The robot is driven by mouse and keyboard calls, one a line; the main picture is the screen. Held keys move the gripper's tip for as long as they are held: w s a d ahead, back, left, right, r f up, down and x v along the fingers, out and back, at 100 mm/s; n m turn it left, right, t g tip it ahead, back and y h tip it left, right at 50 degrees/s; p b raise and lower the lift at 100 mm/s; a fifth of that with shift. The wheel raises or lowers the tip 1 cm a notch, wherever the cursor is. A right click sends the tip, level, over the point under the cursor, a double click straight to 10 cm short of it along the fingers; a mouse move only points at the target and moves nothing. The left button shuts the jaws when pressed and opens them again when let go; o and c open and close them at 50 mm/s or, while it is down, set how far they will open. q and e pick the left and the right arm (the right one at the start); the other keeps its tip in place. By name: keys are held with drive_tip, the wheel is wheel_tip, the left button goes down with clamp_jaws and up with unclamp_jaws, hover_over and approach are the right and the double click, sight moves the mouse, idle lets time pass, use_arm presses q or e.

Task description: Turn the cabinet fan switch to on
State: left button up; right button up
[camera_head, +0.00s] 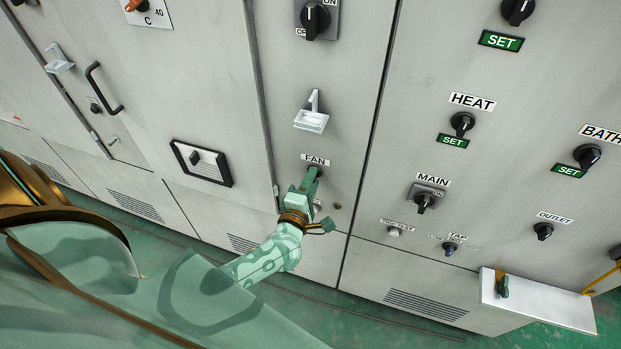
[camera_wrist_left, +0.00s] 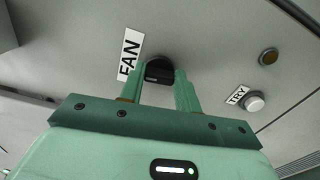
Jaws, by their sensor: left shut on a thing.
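The fan switch is a round black knob (camera_head: 316,170) just under the "FAN" label (camera_head: 315,159) on the grey cabinet. Most of it is hidden behind my left gripper (camera_head: 310,180) in the head view. In the left wrist view the knob (camera_wrist_left: 158,71) sits between the two green fingers of my left gripper (camera_wrist_left: 160,79), beside the "FAN" label (camera_wrist_left: 130,54). The gripper is shut on the knob. The knob's pointer direction cannot be made out. My right gripper is not in view.
Near the fan switch are a small "TRY" button (camera_wrist_left: 254,104) and a brownish round fitting (camera_wrist_left: 268,56). A white latch handle (camera_head: 311,120) sits above. The right cabinet carries the heat knob (camera_head: 462,123), the main switch (camera_head: 423,200) and a protruding white ledge (camera_head: 545,304).

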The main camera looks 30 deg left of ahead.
use_arm(q)
drive_tip(key=shift+f+m, duration=0.1)
drive_tip(key=shift+m, duration=0.5)
drive_tip(key=shift+p, duration=0.3)
drive_tip(key=o, duration=1)
drive_tip(key=v, duration=1.6)
drive_tip(key=shift+s, duration=0.25)
